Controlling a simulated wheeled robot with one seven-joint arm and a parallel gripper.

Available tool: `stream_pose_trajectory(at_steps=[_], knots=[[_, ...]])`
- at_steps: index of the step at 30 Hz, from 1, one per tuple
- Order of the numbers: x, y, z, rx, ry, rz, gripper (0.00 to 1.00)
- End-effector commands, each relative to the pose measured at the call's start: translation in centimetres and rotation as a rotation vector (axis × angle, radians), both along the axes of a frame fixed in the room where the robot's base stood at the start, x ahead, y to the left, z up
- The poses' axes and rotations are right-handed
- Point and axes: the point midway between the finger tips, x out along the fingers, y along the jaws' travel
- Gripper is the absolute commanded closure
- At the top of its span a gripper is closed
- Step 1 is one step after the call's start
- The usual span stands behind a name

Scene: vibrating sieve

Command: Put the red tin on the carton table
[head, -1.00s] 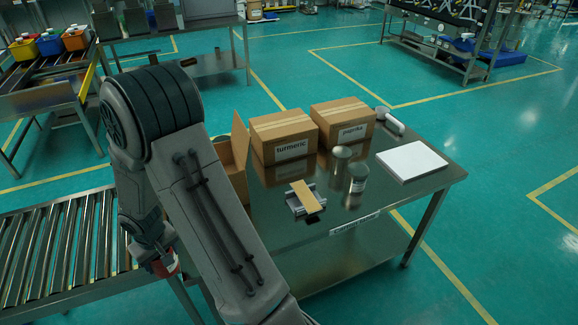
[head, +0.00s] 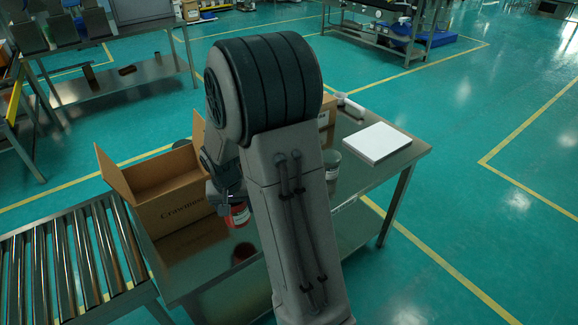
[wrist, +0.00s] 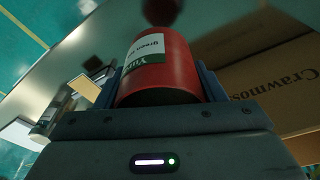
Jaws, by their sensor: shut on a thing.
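The red tin (head: 238,214) with a white label is held in my gripper (head: 234,200). In the wrist view the red tin (wrist: 172,62) sits between the two fingers of my gripper (wrist: 160,85). The tin is above the shiny steel carton table (head: 205,272), apart from its dark red reflection in the top. It is near the right side of an open carton. My arm hides the middle of the table.
The open carton (head: 178,208), marked "Crawmos…", stands left of the tin with flaps up. A metal tin (head: 331,165) and a flat white box (head: 376,143) are on the right. A roller conveyor (head: 75,260) adjoins at left. The table's front part is clear.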

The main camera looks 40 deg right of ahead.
Motion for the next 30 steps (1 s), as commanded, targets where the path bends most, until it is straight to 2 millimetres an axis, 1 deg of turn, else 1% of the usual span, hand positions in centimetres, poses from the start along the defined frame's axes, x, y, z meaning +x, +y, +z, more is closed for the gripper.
stream_pose_trajectory(at_steps=[1, 3, 6, 10, 13, 14, 17, 24, 27, 30], knots=[[-0.4, -1.1, 0.2, 0.002, -0.010, -0.080, 0.60], [-1.0, -2.2, 1.2, 0.011, -0.015, -0.175, 0.60], [-1.8, -3.3, 2.3, 0.025, -0.018, -0.271, 0.60], [-2.2, -3.7, 3.0, 0.034, -0.018, -0.323, 0.60], [-2.2, -3.4, 2.9, 0.035, -0.017, -0.325, 0.60], [-2.1, -3.1, 2.7, 0.035, -0.015, -0.324, 0.60], [-1.5, -1.5, 1.7, 0.035, -0.013, -0.319, 0.60], [0.5, 3.6, -1.6, 0.034, -0.012, -0.317, 0.60], [1.2, 5.4, -2.7, 0.034, -0.014, -0.317, 0.60], [1.8, 6.5, -3.5, 0.034, -0.016, -0.319, 0.60]])
